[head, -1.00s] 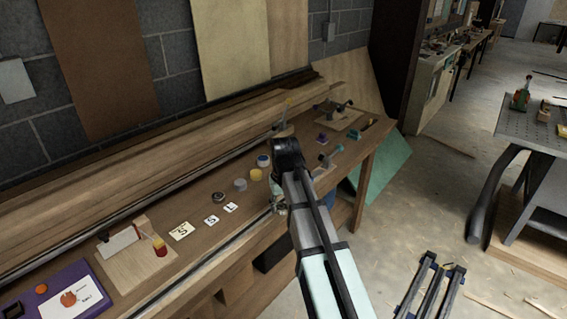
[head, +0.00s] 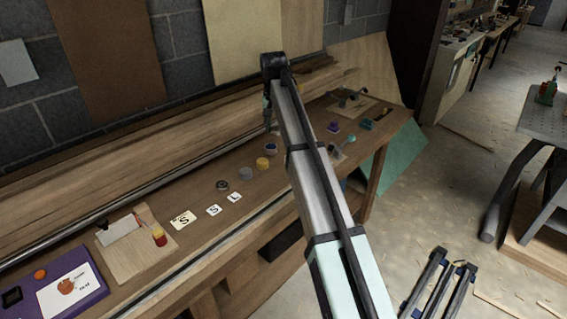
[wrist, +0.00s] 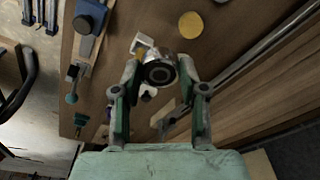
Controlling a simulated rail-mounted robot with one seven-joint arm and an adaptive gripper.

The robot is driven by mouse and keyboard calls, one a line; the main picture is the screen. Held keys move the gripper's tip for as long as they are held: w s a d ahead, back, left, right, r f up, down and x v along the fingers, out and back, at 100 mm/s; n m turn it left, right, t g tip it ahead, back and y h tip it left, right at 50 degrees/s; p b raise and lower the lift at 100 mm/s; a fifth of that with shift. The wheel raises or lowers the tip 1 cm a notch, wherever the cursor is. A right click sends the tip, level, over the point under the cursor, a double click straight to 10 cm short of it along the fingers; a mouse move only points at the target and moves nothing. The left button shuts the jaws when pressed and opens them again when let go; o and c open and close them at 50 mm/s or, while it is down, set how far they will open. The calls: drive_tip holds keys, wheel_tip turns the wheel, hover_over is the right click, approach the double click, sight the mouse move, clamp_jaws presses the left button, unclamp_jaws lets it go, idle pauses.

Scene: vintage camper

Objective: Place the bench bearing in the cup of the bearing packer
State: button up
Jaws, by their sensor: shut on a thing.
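The bench bearing (wrist: 160,72) is a short dark metal ring with a bright rim. In the wrist view it sits between the fingertips of my gripper (wrist: 158,76), which is shut on it above the bench. In the head view my arm rises in front of the bench and bends down at its top; the gripper end is mostly hidden there. A grey device with a teal knob (head: 350,139) stands right of the arm; I cannot tell whether it is the bearing packer. No packer cup is clearly visible. A white and black piece (wrist: 142,43) lies just past the bearing.
On the wooden bench (head: 205,255) stand a dark ring (head: 222,185), a grey cylinder (head: 246,174), a yellow pot (head: 263,163) and a blue-rimmed jar (head: 271,148). Letter cards (head: 182,220) lie to their left. Stacked boards (head: 150,150) line the back.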

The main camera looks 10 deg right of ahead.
sight(277, 173)
wheel_tip(277, 173, down, 17)
drive_tip(key=p, duration=0.3)
drive_tip(key=shift+f+p, duration=0.1)
drive_tip(key=shift+p, duration=0.2)
drive_tip(key=o, duration=1.2)
drive_tip(key=shift+f, duration=0.15)
drive_tip(key=r, duration=0.3)
drive_tip(key=r+b, duration=0.1)
drive_tip(key=r, duration=0.3)
drive_tip(key=s+r+b, duration=0.1)
drive_tip(key=r, duration=0.3)
drive_tip(key=shift+s+a, duration=0.1)
drive_tip(key=shift+a, duration=0.05)
drive_tip(key=shift+o, duration=0.6)
drive_tip(key=shift+s+r+b, duration=0.1)
drive_tip(key=shift+r+b, duration=0.2)
drive_tip(key=shift+r, duration=0.35)
